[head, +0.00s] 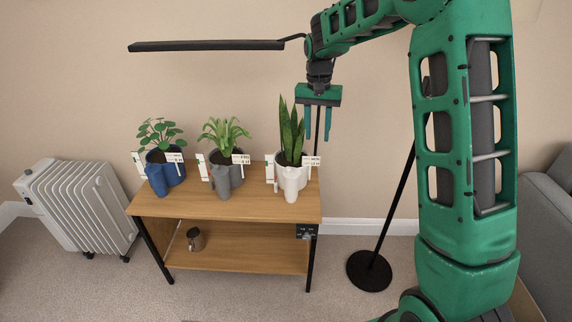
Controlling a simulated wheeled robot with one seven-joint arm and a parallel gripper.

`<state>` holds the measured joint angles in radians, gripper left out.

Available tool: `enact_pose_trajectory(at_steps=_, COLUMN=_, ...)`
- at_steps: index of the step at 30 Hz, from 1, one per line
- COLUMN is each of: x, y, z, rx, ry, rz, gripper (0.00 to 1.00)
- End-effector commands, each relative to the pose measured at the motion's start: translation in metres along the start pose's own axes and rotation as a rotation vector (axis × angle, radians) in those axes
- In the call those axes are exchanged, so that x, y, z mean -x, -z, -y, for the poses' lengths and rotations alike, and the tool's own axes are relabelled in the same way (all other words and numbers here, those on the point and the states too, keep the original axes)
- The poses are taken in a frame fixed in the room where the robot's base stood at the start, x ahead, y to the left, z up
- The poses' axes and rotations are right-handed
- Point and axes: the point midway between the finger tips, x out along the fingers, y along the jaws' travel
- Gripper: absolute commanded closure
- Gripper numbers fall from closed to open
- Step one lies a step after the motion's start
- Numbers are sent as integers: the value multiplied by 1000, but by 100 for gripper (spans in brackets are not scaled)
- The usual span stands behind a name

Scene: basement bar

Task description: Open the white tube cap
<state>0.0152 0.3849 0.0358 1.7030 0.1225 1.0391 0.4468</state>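A white tube-like object (291,185) stands upright at the front right of the wooden table, in front of a white pot with a tall spiky plant. I cannot make out a separate cap on it at this size. Similar blue (160,182) and grey (222,183) objects stand before the blue and grey pots to its left. My gripper (317,138) points down with its two green fingers apart and nothing between them. It hangs above and to the right of the white object, clear of the plant.
White tags stand by the pots. A small dark cup (195,239) sits on the table's lower shelf (245,254). A white radiator (78,208) stands at left. A black floor stand (370,271) is right of the table, and a sofa (547,225) is at far right.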

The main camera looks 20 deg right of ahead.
Motion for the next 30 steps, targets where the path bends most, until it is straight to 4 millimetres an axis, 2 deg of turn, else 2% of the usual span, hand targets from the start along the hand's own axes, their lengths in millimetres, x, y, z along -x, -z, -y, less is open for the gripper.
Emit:
enact_pose_trajectory(at_steps=1, x=-12, y=8, z=22, rx=4, ry=6, rz=7, gripper=64)
enact_pose_trajectory(at_steps=3, x=-24, y=15, z=48, rx=3, ry=16, rz=12, gripper=64)
enact_pose_trajectory(at_steps=6, x=-38, y=22, z=76, rx=1, ry=28, rz=18, gripper=64)
enact_pose_trajectory(at_steps=9, x=-48, y=26, z=93, rx=-3, ry=36, rz=22, gripper=64)
enact_pose_trajectory(at_steps=12, x=-53, y=28, z=101, rx=-4, ry=40, rz=24, gripper=64)
enact_pose_trajectory(at_steps=17, x=-67, y=27, z=104, rx=-5, ry=40, rz=27, gripper=64)
enact_pose_trajectory(at_steps=30, x=-140, y=25, z=106, rx=-4, ry=40, rz=27, gripper=64)
